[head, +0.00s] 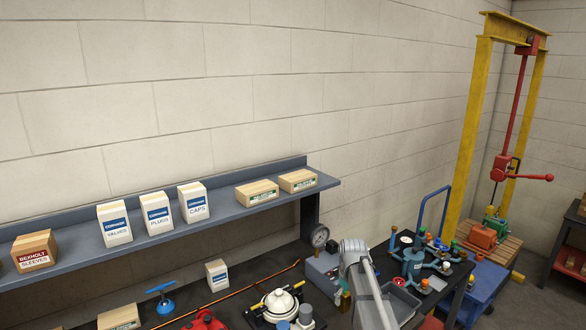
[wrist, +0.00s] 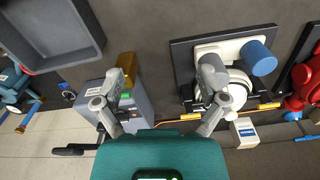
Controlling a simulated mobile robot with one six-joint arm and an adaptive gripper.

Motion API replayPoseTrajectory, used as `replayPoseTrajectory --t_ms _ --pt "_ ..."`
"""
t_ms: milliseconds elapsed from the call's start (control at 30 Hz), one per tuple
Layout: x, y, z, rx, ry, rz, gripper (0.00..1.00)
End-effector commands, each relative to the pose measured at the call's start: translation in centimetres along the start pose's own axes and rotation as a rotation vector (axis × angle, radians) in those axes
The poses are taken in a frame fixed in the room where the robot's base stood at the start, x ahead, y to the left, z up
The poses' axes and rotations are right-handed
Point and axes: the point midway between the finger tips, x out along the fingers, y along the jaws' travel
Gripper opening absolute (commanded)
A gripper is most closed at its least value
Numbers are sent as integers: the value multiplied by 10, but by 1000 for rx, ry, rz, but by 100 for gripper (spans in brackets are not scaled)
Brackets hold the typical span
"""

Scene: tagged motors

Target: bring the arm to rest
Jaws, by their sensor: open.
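My gripper (wrist: 163,84) is open in the wrist view, with its two grey fingers spread and its teal body at the bottom edge. The left finger overlaps a grey box with a green button (wrist: 135,108), and the right finger overlaps a white pump (wrist: 238,82). Whether they touch cannot be told. In the head view my pale grey arm (head: 366,288) reaches up from the bottom edge over the bench, and the gripper's fingers cannot be made out there.
The white pump (head: 281,302) stands left of my arm. A gauge (head: 319,237), a grey tray (head: 401,301) and a blue manifold (head: 413,264) crowd the bench. A shelf (head: 95,229) with cartons runs along the wall. A yellow gantry (head: 470,130) stands at the right over orange and green motors.

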Motion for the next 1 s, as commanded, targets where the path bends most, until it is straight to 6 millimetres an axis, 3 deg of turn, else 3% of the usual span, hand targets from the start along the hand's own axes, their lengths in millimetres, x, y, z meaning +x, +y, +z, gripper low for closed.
replayPoseTrajectory --t_ms 300,500,700,1000 --pt "46 -56 105 234 -1 0 91" --pt "67 -85 160 383 0 1 91" --pt "74 -97 184 455 0 1 91" --pt "73 -97 185 466 -1 1 91"
